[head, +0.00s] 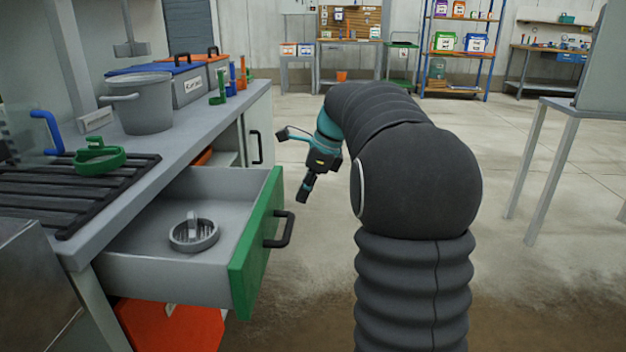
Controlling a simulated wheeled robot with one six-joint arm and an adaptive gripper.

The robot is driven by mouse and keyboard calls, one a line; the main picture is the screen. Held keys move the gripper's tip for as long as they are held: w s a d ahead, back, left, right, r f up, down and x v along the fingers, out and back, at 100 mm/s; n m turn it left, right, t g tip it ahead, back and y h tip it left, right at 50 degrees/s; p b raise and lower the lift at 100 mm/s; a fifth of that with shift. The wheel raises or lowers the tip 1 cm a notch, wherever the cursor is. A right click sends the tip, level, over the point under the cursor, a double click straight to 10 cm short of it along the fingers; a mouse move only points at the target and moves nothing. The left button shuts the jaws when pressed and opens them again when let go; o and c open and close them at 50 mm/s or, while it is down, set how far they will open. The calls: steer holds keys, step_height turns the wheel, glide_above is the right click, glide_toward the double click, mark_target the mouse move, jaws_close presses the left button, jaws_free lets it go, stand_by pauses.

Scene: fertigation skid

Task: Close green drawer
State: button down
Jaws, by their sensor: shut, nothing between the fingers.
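The green drawer (256,247) stands pulled out from the grey bench on the left. Its green front carries a dark bar handle (279,230) that faces right. A round grey strainer-like piece (194,234) lies inside the drawer. My gripper (303,198) is shut and empty, pointing down, to the right of the drawer front and a little beyond its handle in the picture. It appears apart from the handle, though the depth between them is hard to tell.
A grey pot (147,103), a green ring-shaped item (99,158) and a blue-lidded box (180,82) stand on the bench. An orange-red surface (170,325) shows below the drawer. A grey metal stand (556,130) is at right. The floor between is open.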

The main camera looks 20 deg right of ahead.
steer(key=shift+w+a+r, duration=0.1)
steer(key=shift+w+a, duration=0.35)
steer(key=shift+a, duration=0.35)
steer(key=shift+w+a+r, duration=0.1)
steer(key=shift+w+a, duration=0.3)
steer(key=shift+a, duration=0.35)
steer(key=shift+a, duration=0.1)
